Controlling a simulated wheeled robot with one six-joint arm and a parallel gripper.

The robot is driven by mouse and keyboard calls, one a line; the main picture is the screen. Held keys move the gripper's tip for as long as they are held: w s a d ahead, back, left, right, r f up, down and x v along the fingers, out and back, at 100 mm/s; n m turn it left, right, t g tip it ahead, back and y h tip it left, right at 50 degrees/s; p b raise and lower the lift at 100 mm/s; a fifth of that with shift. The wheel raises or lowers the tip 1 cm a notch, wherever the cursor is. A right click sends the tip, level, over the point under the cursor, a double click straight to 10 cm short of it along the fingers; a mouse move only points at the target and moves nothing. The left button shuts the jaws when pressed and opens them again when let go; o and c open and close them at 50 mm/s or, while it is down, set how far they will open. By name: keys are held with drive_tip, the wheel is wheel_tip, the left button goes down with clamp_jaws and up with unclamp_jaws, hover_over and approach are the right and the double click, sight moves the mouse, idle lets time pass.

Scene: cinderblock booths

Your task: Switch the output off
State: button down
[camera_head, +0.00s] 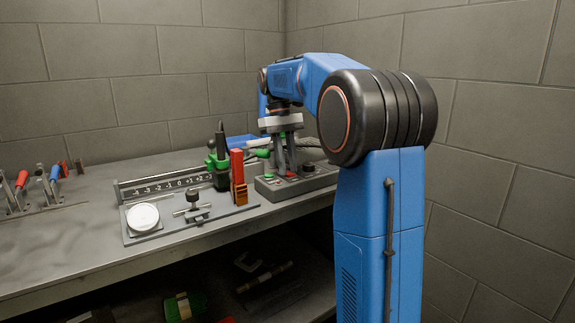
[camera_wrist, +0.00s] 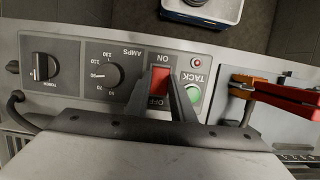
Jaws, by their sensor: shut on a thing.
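A grey control box (camera_head: 325,181) stands on the bench in the head view, under my gripper (camera_head: 287,170). In the wrist view its panel appears upside down. A red rocker switch (camera_wrist: 159,78) sits between the labels ON and OFF. My gripper (camera_wrist: 160,84) is shut on the rocker, one dark finger on each side. The fingers partly cover the OFF label. I cannot tell which way the rocker is tipped. A small red lamp (camera_wrist: 196,62) and a green TACK button (camera_wrist: 193,94) are beside the switch, close to one finger.
An AMPS dial (camera_wrist: 106,75) and a black rotary knob (camera_wrist: 43,67) share the panel. In the head view, a red and orange clamp (camera_head: 238,178), a green-handled tool (camera_head: 219,165) and a plate with a white gauge (camera_head: 143,217) stand left of the box. Block walls enclose the bench.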

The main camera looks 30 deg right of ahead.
drive_tip(key=c, duration=1.5)
unclamp_jaws()
drive_tip(key=shift+r, duration=0.1)
drive_tip(key=v, duration=0.7)
drive_tip(key=shift+w+r, duration=0.1)
drive_tip(key=shift+t, duration=0.8)
drive_tip(key=s+a, duration=0.1)
drive_tip(key=s, duration=0.1)
drive_tip(key=s+a+f, duration=0.1)
drive_tip(key=s+a, duration=0.1)
drive_tip(key=s, duration=0.1)
drive_tip(key=s+a+f, duration=0.1)
drive_tip(key=s+a, duration=0.1)
drive_tip(key=shift+s+f, duration=0.1)
drive_tip(key=shift+s, duration=0.05)
drive_tip(key=s+a+f+t, duration=0.2)
drive_tip(key=s+a+f, duration=0.1)
drive_tip(key=s+f, duration=0.4)
drive_tip(key=s+a+f+t, duration=0.2)
drive_tip(key=s+a+f, duration=0.2)
drive_tip(key=s+f, duration=0.4)
drive_tip(key=s+a+f+t, duration=0.2)
drive_tip(key=s+a+f, duration=0.1)
drive_tip(key=s+f, duration=0.5)
drive_tip(key=shift+s+a+f, duration=0.1)
drive_tip(key=shift+s+a, duration=0.05)
drive_tip(key=shift+s, duration=0.3)
drive_tip(key=shift+s+a+f, duration=0.15)
drive_tip(key=shift+s+a, duration=0.05)
drive_tip(key=shift+s, duration=0.25)
